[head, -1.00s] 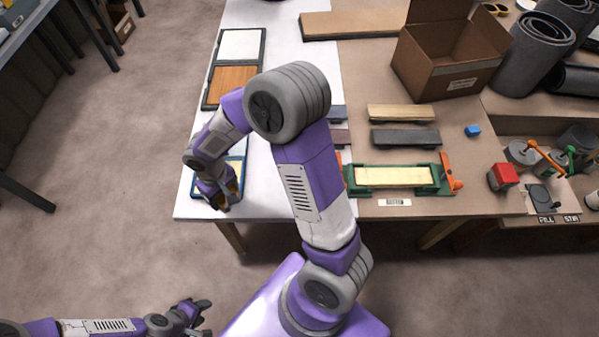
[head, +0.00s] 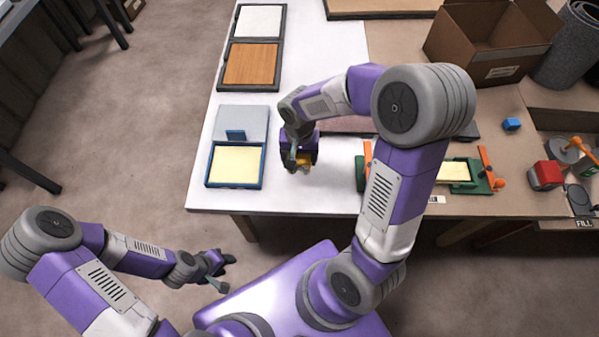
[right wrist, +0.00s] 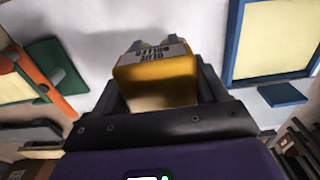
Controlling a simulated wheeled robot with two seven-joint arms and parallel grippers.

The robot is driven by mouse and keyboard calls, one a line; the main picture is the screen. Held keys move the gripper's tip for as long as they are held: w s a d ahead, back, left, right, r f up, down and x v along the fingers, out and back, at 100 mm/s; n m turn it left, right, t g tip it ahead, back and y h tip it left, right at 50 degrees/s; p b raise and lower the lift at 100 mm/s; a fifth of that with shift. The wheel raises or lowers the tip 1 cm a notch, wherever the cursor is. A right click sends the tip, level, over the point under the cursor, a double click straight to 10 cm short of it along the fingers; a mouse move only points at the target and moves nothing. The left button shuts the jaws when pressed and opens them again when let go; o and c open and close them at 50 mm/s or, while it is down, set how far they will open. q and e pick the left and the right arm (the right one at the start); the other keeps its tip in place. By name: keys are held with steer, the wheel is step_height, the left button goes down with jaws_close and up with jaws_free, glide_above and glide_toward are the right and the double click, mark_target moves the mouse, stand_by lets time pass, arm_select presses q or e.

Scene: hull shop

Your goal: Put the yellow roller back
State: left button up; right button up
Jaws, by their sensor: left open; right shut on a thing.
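The yellow roller (right wrist: 158,82), a yellow block marked "GLUE ROLLER", is held between the fingers of my right gripper (right wrist: 160,98). In the head view my right gripper (head: 300,160) is over the white part of the table, with a small yellow part of the roller (head: 304,159) showing below it. It is to the right of the blue-framed tray with a pale yellow panel (head: 236,166). My left gripper (head: 225,268) is open and empty, low in front of the table. The roller's own place cannot be made out.
A green fixture with orange clamps (head: 484,184) stands right of my right gripper, partly hidden by my right arm. A grey plate (head: 240,122), a framed wood panel (head: 251,64), an open cardboard box (head: 492,42) and a red block (head: 545,174) are around. White table is clear near the front edge.

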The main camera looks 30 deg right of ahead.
steer(key=shift+f+b, duration=0.9)
steer(key=shift+f, duration=2.3)
steer(key=shift+f, duration=0.1)
steer(key=shift+f, duration=0.15)
steer(key=o, duration=1.7)
steer(key=shift+c, duration=0.2)
steer(key=shift+r, duration=0.2)
step_height(320, 180, up, 12)
steer(key=p, duration=0.4)
steer(key=shift+r, duration=0.1)
